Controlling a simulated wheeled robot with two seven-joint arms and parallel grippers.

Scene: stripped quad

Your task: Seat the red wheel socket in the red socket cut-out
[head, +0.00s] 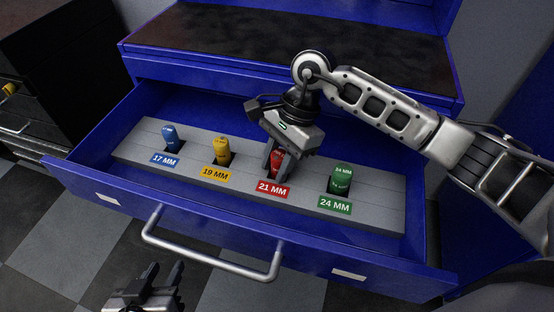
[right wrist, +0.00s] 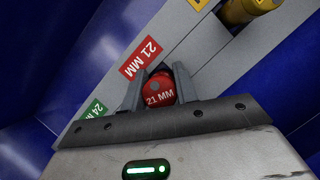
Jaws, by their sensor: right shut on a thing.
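The red wheel socket (head: 277,161), marked 21 MM, is at the cut-out behind the red 21 MM label (head: 273,189) in the grey tray (head: 300,190). My right gripper (head: 277,168) is shut on it from above, one finger on each side. In the right wrist view the red socket (right wrist: 159,90) sits between the fingers (right wrist: 158,92), beside its label (right wrist: 141,56). The fingers and socket hide most of the cut-out, so I cannot tell how deep the socket sits. My left gripper (head: 158,277) is open and empty in front of the drawer.
The tray lies in an open blue drawer (head: 100,197) with a metal handle (head: 205,258). A blue socket (head: 170,136), a yellow socket (head: 222,150) and a green socket (head: 341,179) stand in it by matching labels. A dark worktop (head: 290,45) lies behind.

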